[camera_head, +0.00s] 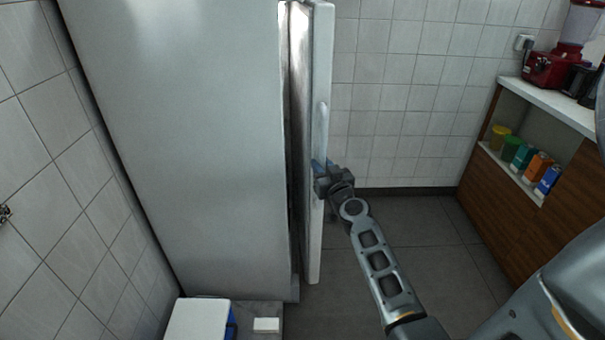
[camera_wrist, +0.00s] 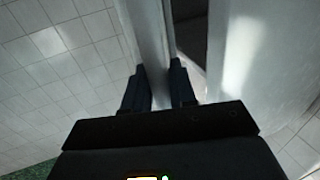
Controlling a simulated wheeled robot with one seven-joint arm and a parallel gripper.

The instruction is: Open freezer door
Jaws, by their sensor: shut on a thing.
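The tall grey freezer (camera_head: 190,120) stands on the left in the head view. Its door (camera_head: 314,230) is ajar, seen nearly edge-on, with a narrow gap between it and the body. A vertical handle (camera_head: 322,125) is on the door's outer face. My gripper (camera_head: 322,167) is at the door near the handle's lower end. In the wrist view my gripper (camera_wrist: 160,85) has its two fingers on either side of the light door (camera_wrist: 148,35), shut on it. A dark gap and the freezer body (camera_wrist: 260,60) show to the right. The exact contact is hard to make out.
A wooden counter (camera_head: 570,245) with a shelf of coloured containers (camera_head: 525,160) and a red appliance (camera_head: 552,68) stands at the right. A white-and-blue box (camera_head: 200,320) is at the bottom left. The floor (camera_head: 430,250) between door and counter is clear.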

